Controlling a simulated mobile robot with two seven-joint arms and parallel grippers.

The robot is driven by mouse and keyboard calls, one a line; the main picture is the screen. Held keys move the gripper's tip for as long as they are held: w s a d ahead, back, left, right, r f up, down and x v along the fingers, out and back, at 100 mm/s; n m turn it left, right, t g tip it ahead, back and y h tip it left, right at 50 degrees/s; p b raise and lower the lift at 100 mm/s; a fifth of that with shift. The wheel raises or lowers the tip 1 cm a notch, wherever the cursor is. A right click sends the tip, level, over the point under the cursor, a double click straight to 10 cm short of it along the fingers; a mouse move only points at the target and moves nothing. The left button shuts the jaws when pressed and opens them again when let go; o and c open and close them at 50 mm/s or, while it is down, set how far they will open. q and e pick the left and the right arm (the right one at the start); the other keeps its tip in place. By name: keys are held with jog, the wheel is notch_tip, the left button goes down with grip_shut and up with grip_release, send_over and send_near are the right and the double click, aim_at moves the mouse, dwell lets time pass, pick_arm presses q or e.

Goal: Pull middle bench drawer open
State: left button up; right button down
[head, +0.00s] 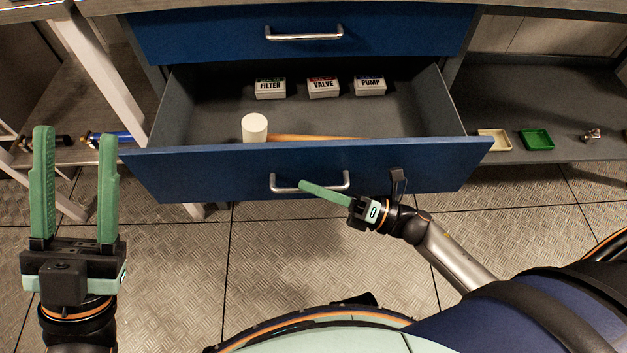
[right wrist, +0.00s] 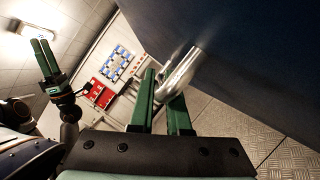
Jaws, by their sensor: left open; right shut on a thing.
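The middle bench drawer (head: 220,178) is blue and stands well open in the head view, its grey inside showing. Its silver bar handle (head: 345,181) is on the front panel and also shows in the right wrist view (right wrist: 183,72). My right gripper (head: 312,188) is shut on the handle, with its green fingers on either side of the bar in the right wrist view. My left gripper (head: 75,140) is open and empty, left of the drawer. In the drawer are a FILTER box (head: 270,89), a VALVE box (head: 323,88), a PUMP box (head: 370,87) and a white-headed mallet (head: 255,127).
Another blue drawer (head: 210,36) above is closed. On the right lower shelf are a cream tray (head: 495,141), a green tray (head: 537,140) and a small metal fitting (head: 592,135). A pale bench leg (head: 105,75) stands near my left gripper. Floor below the drawer is clear.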

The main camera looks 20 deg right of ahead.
jog(key=c, duration=0.9)
grip_release()
jog(key=shift+s+d, duration=0.1)
jog(key=v, duration=1.2)
jog(key=shift+d, duration=0.15)
jog(key=shift+s+d, duration=0.1)
